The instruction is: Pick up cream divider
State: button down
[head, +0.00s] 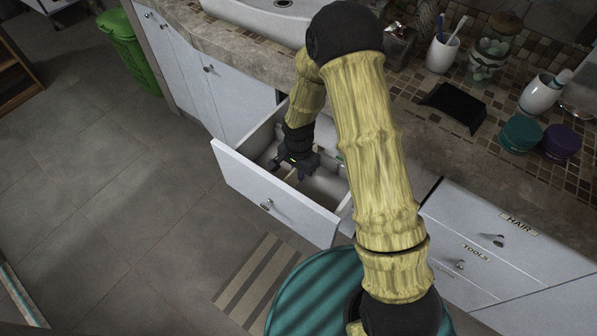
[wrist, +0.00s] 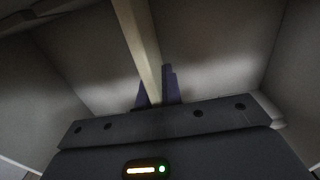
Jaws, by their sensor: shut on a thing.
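The cream divider (wrist: 140,38) is a thin upright strip standing in the open drawer (head: 281,192). In the wrist view it runs from the top edge down between my two fingers. My gripper (wrist: 158,90) is shut on the divider, with one dark finger on each side. In the head view my gripper (head: 297,175) reaches down inside the drawer, and only a short cream piece of the divider shows beside it. My arm hides part of the drawer's right side.
The stone counter (head: 405,155) lies behind the drawer, with a black tray (head: 452,107), cups and jars on it. Closed drawers labelled HAIR and TOOLS (head: 475,252) are at the right. A striped mat (head: 258,280) lies on the tiled floor.

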notch_tip(320, 180, up, 28)
jog(key=p, duration=0.3)
jog(key=shift+a+f, duration=0.1)
jog(key=shift+a, duration=0.05)
dwell(0.5)
